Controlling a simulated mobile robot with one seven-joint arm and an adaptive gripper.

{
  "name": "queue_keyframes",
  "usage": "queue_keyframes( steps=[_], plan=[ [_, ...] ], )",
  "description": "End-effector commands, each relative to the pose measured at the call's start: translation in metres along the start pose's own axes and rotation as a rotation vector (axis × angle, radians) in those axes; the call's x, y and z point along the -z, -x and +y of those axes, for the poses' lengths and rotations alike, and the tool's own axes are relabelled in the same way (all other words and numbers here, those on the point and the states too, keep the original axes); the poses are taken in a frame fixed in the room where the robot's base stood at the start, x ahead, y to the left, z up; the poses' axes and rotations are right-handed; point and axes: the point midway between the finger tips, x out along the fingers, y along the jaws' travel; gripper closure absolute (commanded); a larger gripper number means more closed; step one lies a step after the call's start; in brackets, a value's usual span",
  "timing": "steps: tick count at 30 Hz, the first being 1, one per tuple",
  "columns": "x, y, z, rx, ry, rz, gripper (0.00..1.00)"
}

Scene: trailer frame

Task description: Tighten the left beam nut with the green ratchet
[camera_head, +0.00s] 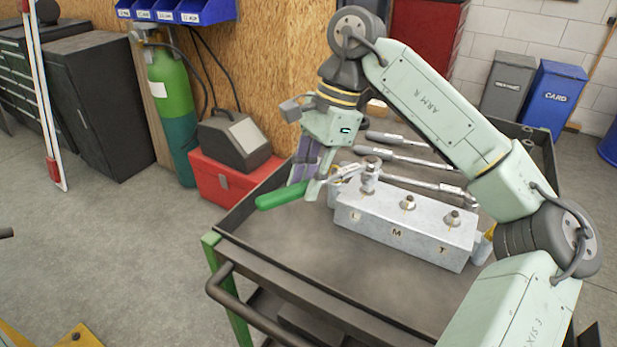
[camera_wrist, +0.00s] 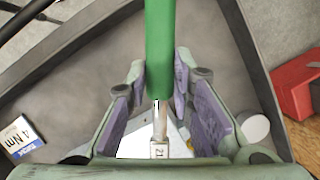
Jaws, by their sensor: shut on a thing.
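The green ratchet has a green handle (camera_head: 282,195) and a metal shaft and head. My gripper (camera_head: 307,180) points down and is shut on the ratchet near where the handle meets the shaft. In the wrist view the gripper's purple-padded fingers (camera_wrist: 160,105) stand on both sides of the ratchet, whose green handle (camera_wrist: 160,45) runs to the top edge. The grey metal beam (camera_head: 405,222) is marked L, M and T. The ratchet head (camera_head: 370,170) is over the left position, and the left nut is hidden under it. The middle nut (camera_head: 408,202) and right nut (camera_head: 453,217) show bare.
The beam stands on a dark cart tray (camera_head: 320,275) with a raised rim. Several other wrenches (camera_head: 405,158) lie behind the beam. A small box marked 4 Nm (camera_wrist: 20,138) shows in the wrist view. The front of the tray is clear. A red toolbox (camera_head: 222,178) stands beyond the cart.

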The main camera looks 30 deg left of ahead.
Motion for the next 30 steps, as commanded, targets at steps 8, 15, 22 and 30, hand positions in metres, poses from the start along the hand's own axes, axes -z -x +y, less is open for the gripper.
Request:
queue_keyframes(
  steps=[8,15,22,30],
  plan=[
    [0.003,-0.009,0.0,0.001,0.0,0.0,1.0],
    [0.005,-0.015,0.0,0.001,0.0,0.0,1.0],
    [0.007,-0.019,0.0,0.001,0.0,0.0,1.0],
    [0.007,-0.019,0.0,0.001,0.0,0.0,0.83]
  ],
)
